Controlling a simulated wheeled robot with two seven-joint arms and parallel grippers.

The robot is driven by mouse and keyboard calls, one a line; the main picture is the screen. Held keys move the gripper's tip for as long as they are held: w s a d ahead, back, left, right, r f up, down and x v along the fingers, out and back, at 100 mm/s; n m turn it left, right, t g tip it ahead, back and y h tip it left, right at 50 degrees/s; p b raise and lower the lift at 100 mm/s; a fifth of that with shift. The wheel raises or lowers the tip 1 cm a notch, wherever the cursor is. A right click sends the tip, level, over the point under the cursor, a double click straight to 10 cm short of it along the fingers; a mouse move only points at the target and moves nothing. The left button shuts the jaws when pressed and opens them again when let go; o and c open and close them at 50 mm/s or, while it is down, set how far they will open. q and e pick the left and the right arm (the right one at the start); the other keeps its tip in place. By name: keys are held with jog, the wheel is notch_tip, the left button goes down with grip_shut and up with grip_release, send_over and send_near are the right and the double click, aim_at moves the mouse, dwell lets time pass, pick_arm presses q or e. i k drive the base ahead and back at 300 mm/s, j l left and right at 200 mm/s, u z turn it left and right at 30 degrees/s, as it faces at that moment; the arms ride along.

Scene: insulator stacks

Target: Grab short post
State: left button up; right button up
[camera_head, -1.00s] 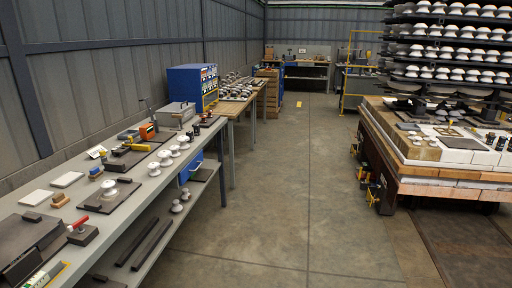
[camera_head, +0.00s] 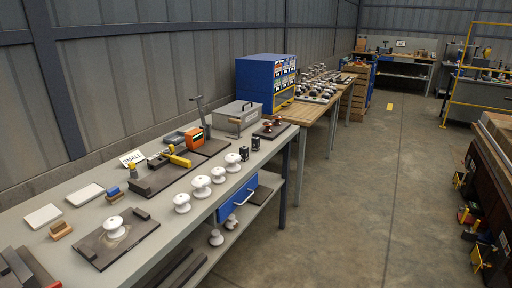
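Several white spool-shaped insulators stand upright in a row along the front of the grey workbench (camera_head: 165,240), including a near one (camera_head: 182,203), a wider one (camera_head: 201,187) and a far one (camera_head: 232,161). Another white insulator (camera_head: 114,226) stands on a dark plate at the near left. I cannot tell which piece is the short post. Two small dark cylinders (camera_head: 256,143) stand past the row's far end. Neither of my grippers is in view.
A dark fixture with a yellow handle (camera_head: 178,157), a "SMALL" sign (camera_head: 131,158) and a grey case (camera_head: 237,118) are on the bench. A blue cabinet (camera_head: 266,82) stands behind. More white insulators (camera_head: 216,238) sit on the lower shelf.

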aim_at(255, 140)
jog(key=i+l+u, duration=0.1)
jog(key=u, duration=0.6)
jog(key=i+l+u, duration=0.25)
jog(key=l+u, duration=0.25)
jog(key=i+l+u, duration=0.25)
jog(key=l, duration=0.2)
jog(key=l+u, duration=0.25)
jog(key=l, duration=0.1)
